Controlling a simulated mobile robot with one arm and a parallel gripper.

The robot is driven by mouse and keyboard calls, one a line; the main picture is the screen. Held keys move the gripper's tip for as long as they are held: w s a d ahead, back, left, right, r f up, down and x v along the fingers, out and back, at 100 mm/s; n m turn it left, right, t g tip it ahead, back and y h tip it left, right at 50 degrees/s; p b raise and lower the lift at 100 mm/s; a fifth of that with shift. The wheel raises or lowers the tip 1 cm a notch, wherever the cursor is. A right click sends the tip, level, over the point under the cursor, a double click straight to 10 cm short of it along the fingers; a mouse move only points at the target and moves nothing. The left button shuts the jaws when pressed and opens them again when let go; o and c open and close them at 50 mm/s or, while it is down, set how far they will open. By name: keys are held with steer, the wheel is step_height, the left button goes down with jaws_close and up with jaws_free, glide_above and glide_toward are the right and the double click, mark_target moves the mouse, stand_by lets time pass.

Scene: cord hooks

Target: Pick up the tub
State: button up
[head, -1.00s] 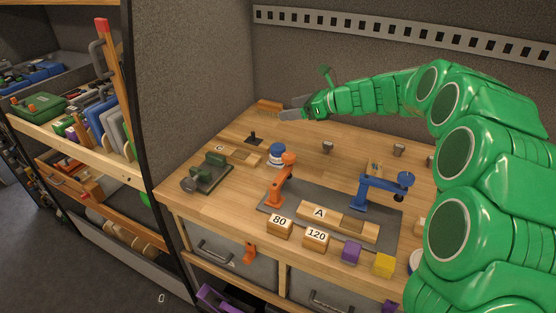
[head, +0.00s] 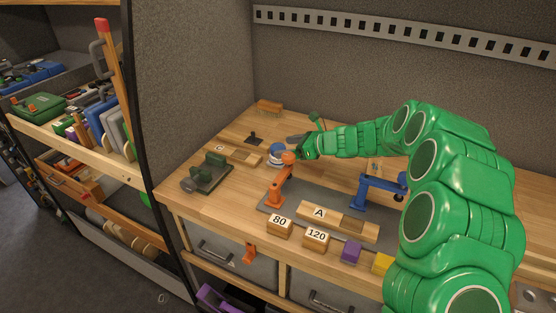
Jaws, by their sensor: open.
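The tub (head: 274,155), small and round with a blue top and a white band, stands upright on the wooden workbench, left of centre. My gripper (head: 292,141) is just right of and behind the tub in the picture, with a grey finger pointing left. It is open, and nothing shows between its fingers. I cannot tell whether a finger touches the tub. The orange clamp's top partly overlaps the tub's right side.
An orange clamp (head: 278,187) stands right in front of the tub, and a blue clamp (head: 376,190) stands farther right. A green vise (head: 208,172) is to the left. Blocks marked 80 (head: 279,227) and 120 (head: 315,239) sit at the front edge. A brush (head: 269,106) lies behind.

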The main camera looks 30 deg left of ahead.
mark_target(281, 147)
steer(key=shift+x, duration=3.05)
steer(key=shift+w, duration=0.1)
steer(key=c, duration=1.1)
